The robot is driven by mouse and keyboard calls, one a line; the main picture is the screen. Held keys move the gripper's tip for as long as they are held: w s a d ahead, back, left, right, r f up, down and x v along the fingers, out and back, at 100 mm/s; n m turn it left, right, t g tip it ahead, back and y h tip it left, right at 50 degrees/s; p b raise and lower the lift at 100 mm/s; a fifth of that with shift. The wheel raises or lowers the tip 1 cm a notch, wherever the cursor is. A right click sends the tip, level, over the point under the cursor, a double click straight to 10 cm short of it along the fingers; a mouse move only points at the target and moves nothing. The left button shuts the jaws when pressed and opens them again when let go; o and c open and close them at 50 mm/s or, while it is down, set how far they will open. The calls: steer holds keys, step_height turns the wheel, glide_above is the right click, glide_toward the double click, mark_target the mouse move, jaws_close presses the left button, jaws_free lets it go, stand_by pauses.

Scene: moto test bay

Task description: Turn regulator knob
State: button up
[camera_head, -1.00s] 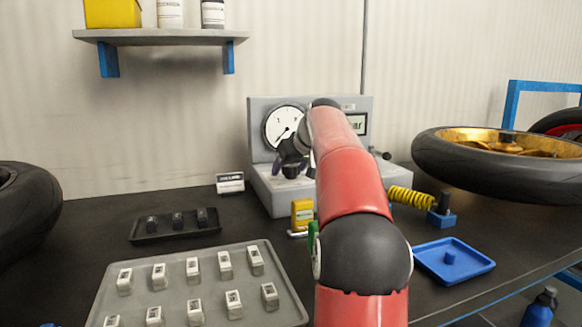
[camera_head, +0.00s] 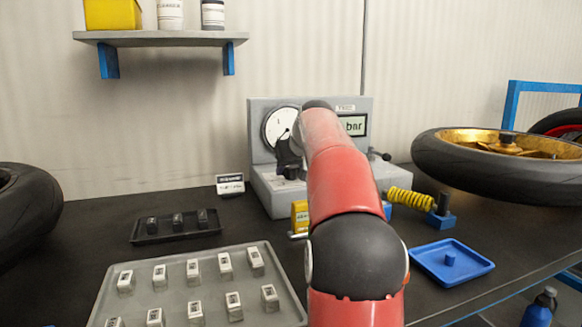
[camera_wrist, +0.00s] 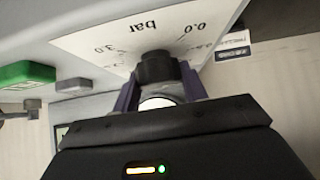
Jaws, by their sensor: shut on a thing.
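The regulator knob (camera_wrist: 154,67) is black and stands on a white scale plate (camera_wrist: 105,48) marked "bar", with 0.0 and 3.0 readable in the wrist view. My gripper (camera_wrist: 159,74) is shut on the knob, one purple finger on each side. In the head view my gripper (camera_head: 289,158) is at the front of the grey test unit (camera_head: 262,190), largely hidden by my arm. The round pressure gauge (camera_head: 276,127) is partly covered by my gripper and arm. The digital display (camera_head: 354,126) shows "bar", its number hidden behind my arm.
A yellow block (camera_head: 299,214) stands close in front of the unit beside my arm. A yellow spring damper (camera_head: 411,198), blue tray (camera_head: 452,262) and wheel (camera_head: 470,178) are to the right. A grey parts tray (camera_head: 180,285) and black tray (camera_head: 176,229) lie left.

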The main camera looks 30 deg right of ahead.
steer(key=m+g+h+p, duration=0.1)
steer(key=m, duration=0.1)
steer(key=m+h+p, duration=0.1)
steer(key=m+h, duration=0.1)
steer(key=m, duration=0.1)
steer(key=shift+w+a+r+g+h, duration=0.1)
steer(key=shift+a+g+h, duration=0.05)
steer(key=shift+g+h, duration=0.2)
steer(key=m+g+h, duration=0.1)
steer(key=m+g, duration=0.1)
steer(key=m, duration=0.1)
steer(key=m+g+h, duration=0.1)
steer(key=m+g, duration=0.1)
steer(key=m, duration=0.1)
steer(key=shift+h, duration=0.35)
steer(key=o, duration=1)
steer(key=v, duration=0.7)
steer(key=shift+a+r, duration=0.15)
steer(key=shift+a, duration=0.05)
